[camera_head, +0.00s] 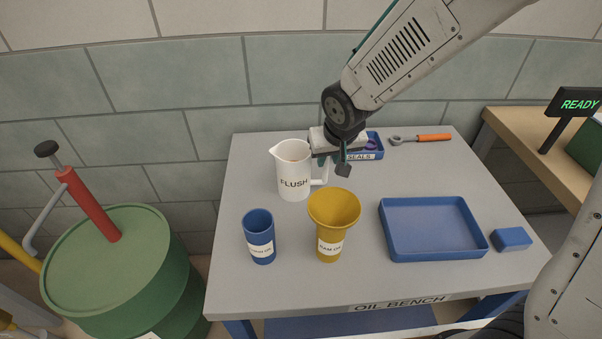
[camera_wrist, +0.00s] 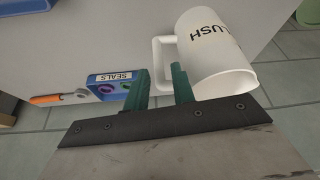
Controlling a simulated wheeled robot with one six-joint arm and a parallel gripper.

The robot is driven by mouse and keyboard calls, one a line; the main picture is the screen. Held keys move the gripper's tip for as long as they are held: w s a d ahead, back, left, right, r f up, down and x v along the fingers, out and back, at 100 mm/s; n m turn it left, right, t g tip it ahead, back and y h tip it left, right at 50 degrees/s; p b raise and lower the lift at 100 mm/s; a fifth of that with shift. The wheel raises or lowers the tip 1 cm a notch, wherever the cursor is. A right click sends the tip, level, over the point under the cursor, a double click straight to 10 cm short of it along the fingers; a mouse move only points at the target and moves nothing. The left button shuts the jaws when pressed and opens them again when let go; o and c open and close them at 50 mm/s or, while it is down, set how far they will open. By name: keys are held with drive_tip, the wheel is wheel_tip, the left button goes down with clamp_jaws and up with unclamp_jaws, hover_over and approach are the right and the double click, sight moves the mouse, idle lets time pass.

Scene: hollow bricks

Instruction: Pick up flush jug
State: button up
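The white flush jug (camera_head: 293,172) stands upright on the bench, its spout to the left and its handle to the right. My gripper (camera_head: 333,168) is at the handle side of the jug. In the wrist view my gripper (camera_wrist: 161,72) has its two green fingers apart, with the jug handle (camera_wrist: 158,55) at the gap between them. Whether either finger touches the handle cannot be told.
On the grey bench (camera_head: 300,285) stand a yellow funnel-shaped cup (camera_head: 332,210) and a blue cup (camera_head: 259,238) in front of the jug. A blue seals bin (camera_head: 372,150) sits close behind my gripper. A wrench (camera_head: 425,138), blue tray (camera_head: 432,248) and blue block (camera_head: 511,239) lie right.

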sight(326, 165)
drive_tip(key=x, duration=0.6)
drive_tip(key=shift+w+d, duration=0.1)
drive_tip(key=shift+w, duration=0.15)
clamp_jaws()
